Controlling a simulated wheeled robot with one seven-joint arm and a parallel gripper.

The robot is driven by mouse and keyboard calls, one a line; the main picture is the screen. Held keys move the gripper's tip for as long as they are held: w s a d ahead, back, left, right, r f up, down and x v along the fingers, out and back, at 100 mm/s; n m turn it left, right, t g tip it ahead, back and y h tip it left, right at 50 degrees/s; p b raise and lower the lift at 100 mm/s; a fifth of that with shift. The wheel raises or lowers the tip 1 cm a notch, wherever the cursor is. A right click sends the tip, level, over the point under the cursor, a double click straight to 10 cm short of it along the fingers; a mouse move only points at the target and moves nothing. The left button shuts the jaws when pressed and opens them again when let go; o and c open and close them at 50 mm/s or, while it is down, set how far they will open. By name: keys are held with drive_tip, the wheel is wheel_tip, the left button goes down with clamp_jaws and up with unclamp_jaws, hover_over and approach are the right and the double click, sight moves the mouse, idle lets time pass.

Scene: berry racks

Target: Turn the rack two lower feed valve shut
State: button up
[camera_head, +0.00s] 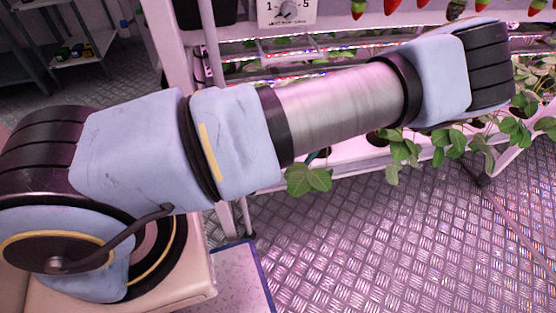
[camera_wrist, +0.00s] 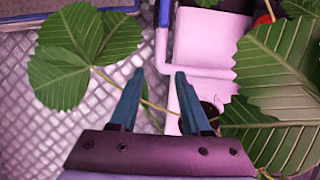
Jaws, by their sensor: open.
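In the wrist view my gripper (camera_wrist: 159,73) is open, with two teal fingers apart and nothing gripped between them. A thin green stem crosses behind the fingers. A narrow blue upright piece (camera_wrist: 165,13) shows above the fingertips, beside a pale pipe or rail. I cannot tell whether it is part of the lower feed valve. No valve handle is clearly seen in either view. In the head view my arm stretches across the rack and hides much of it; my gripper is mostly hidden behind the arm.
Large leaves (camera_wrist: 85,45) flank my gripper on the left, with more leaves (camera_wrist: 275,80) on the right. Metal floor (camera_head: 390,255) is open in front.

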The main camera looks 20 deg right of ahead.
drive_tip(key=a, duration=0.6)
drive_tip(key=w+a, duration=0.1)
drive_tip(key=a, duration=0.2)
drive_tip(key=shift+a+f, duration=0.1)
drive_tip(key=shift+f, duration=0.45)
clamp_jaws()
